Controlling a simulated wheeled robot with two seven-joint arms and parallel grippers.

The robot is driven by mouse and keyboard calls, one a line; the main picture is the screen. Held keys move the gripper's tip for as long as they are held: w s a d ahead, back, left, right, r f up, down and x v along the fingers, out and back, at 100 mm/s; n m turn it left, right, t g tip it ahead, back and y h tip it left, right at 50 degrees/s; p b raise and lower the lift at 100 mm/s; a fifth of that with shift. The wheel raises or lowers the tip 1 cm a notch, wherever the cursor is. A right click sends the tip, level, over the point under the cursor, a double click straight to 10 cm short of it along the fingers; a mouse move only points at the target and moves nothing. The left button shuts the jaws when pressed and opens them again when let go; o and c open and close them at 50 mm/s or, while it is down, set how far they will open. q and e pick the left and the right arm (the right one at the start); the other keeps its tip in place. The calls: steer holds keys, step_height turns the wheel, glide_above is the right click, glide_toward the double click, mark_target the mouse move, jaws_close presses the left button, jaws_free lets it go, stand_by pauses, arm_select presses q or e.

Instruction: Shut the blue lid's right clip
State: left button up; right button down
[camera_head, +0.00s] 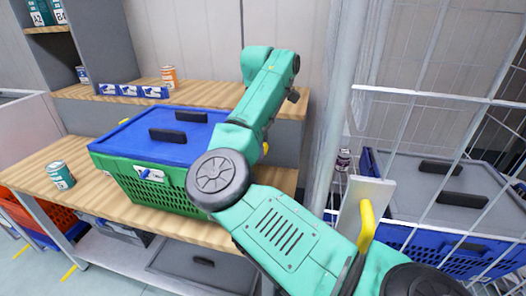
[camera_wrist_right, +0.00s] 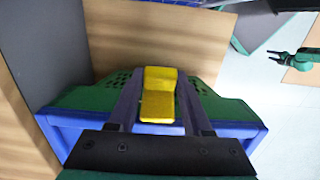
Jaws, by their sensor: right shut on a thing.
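The blue lid (camera_head: 165,135) with two dark handles lies on a green perforated crate (camera_head: 190,195) on the wooden bench. Its right yellow clip (camera_head: 265,148) shows only as a sliver beside my right arm in the head view. In the right wrist view the yellow clip (camera_wrist_right: 158,105) sits between the fingers of my right gripper (camera_wrist_right: 160,80), which is shut on it at the lid's edge (camera_wrist_right: 230,128). I cannot tell the clip's exact angle. The left clip (camera_head: 123,121) is partly visible. My left gripper (camera_wrist_right: 278,56) appears small and open in the wrist view, far from the lid.
A teal can (camera_head: 61,175) stands left of the crate. An orange can (camera_head: 169,77) and blue-white boxes (camera_head: 133,91) are on the raised back shelf. A grey post (camera_head: 327,130) and a wire cage cart (camera_head: 440,95) with a grey-lidded blue tote (camera_head: 440,248) stand at right.

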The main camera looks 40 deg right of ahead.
mark_target(267, 149)
steer(key=shift+w+a+f+t+y+b, duration=0.1)
steer(key=shift+f+t+y+b, duration=0.25)
steer(key=shift+t+b, duration=0.35)
steer(key=shift+w+f+t+y+b, duration=0.1)
steer(key=shift+f+t+y+b, duration=0.05)
steer(key=shift+t+y+b, duration=0.4)
steer(key=shift+c, duration=1.6)
jaws_free()
steer(key=p+v, duration=0.1)
steer(key=v, duration=0.6)
steer(key=shift+r, duration=0.35)
